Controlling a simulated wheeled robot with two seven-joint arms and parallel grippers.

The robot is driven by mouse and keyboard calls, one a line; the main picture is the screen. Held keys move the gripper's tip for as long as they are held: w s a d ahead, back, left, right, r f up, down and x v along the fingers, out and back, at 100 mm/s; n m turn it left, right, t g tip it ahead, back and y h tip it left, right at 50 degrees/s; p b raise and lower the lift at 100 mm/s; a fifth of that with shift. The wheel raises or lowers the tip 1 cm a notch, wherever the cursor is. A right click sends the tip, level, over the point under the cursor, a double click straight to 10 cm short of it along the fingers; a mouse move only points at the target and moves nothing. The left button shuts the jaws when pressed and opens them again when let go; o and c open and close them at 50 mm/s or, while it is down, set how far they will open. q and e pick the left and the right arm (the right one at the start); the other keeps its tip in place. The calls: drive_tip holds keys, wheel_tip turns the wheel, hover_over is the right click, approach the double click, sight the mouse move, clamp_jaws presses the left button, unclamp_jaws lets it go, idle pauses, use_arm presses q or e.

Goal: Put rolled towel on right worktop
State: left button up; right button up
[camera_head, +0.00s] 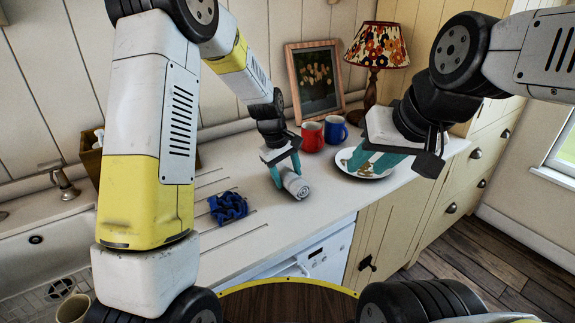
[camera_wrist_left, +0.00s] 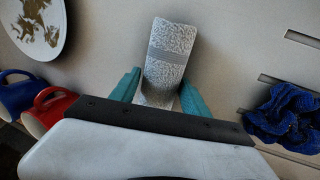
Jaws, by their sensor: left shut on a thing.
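The rolled towel (camera_head: 295,184) is light grey with a darker band and is at the white worktop (camera_head: 250,248), right of the blue cloth. In the left wrist view the towel (camera_wrist_left: 170,55) lies between the teal fingers. My left gripper (camera_head: 285,176) is shut on the towel, low at the worktop; I cannot tell whether the towel touches the surface. My right gripper (camera_head: 368,160) hangs above the worktop by the plate, with its teal fingers in view and nothing seen between them.
A crumpled blue cloth (camera_head: 228,207) lies on the draining grooves. A red mug (camera_head: 312,137), a blue mug (camera_head: 335,130), a patterned plate (camera_head: 345,158), a lamp (camera_head: 377,47) and a framed picture (camera_head: 316,82) stand at the back right. The sink (camera_head: 40,250) is at left.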

use_arm(q)
drive_tip(key=shift+f, duration=0.1)
drive_tip(key=o, duration=1.5)
drive_tip(key=s+a+r+m+t, duration=0.1)
drive_tip(key=s+a+r, duration=0.3)
drive_tip(key=r, duration=0.5)
drive_tip(key=s+a+r+m, duration=0.1)
drive_tip(key=s+a+r, duration=0.25)
drive_tip(key=r, duration=0.65)
drive_tip(key=s+a+r+m+t, duration=0.1)
drive_tip(key=s+a, duration=0.1)
drive_tip(key=s, duration=0.4)
drive_tip(key=s+a+r+m+t, duration=0.1)
drive_tip(key=s+a+m, duration=0.1)
drive_tip(key=s, duration=0.4)
drive_tip(key=s+a+m+t, duration=0.1)
drive_tip(key=s+a+m, duration=0.1)
drive_tip(key=s, duration=0.5)
drive_tip(key=shift+a+r+t, duration=0.2)
drive_tip(key=shift+r+t, duration=0.1)
drive_tip(key=shift+r, duration=0.1)
